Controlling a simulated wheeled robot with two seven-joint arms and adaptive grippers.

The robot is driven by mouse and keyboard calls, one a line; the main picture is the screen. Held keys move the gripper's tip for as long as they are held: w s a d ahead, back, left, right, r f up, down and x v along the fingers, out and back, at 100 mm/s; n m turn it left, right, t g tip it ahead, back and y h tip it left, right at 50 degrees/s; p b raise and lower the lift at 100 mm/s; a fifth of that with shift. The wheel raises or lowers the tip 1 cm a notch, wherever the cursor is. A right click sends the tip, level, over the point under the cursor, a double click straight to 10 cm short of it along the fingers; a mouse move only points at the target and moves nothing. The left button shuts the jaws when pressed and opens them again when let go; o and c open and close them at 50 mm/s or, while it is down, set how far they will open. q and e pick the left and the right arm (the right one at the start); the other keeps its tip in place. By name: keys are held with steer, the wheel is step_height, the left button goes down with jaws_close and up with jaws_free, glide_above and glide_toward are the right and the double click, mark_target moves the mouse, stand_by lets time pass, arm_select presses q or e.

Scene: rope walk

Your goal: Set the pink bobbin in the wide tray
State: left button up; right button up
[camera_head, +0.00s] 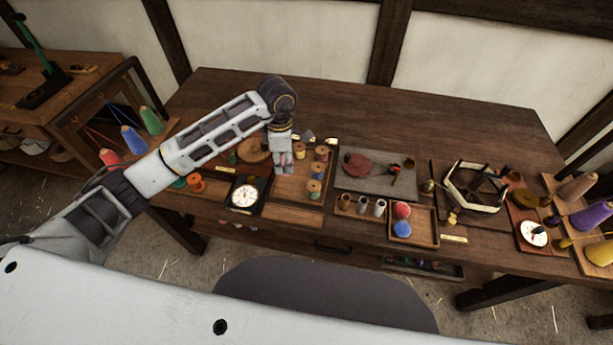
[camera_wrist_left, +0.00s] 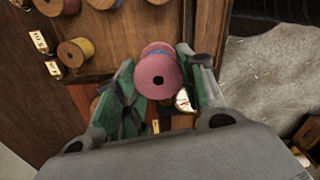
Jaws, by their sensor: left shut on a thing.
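The pink bobbin (camera_wrist_left: 158,76) is held between the green-padded fingers of my left gripper (camera_wrist_left: 160,92), its round end facing the wrist camera. In the head view my left gripper (camera_head: 283,165) points down over the left part of a wide wooden tray (camera_head: 290,189), and the bobbin is only a small pinkish patch there. The gripper is above the tray; how far above I cannot tell. My right gripper is not in view.
A dial scale (camera_head: 244,194) and orange spool (camera_head: 196,183) are left of the tray. A grey board (camera_head: 376,184) with a red disc lies to its right. A smaller tray (camera_head: 427,237) holds red and blue balls. The back of the bench (camera_head: 400,122) is clear.

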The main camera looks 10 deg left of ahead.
arm_select(q)
steer(key=shift+a+f, duration=0.1)
steer(key=shift+a, duration=0.2)
steer(key=shift+d, duration=0.1)
steer(key=shift+f, duration=0.2)
glide_above(286, 189)
steer(key=shift+f+p, duration=0.45)
steer(key=shift+f, duration=2.45)
steer(key=shift+f+p, duration=0.3)
steer(key=shift+f, duration=1.55)
steer(key=shift+f, duration=0.2)
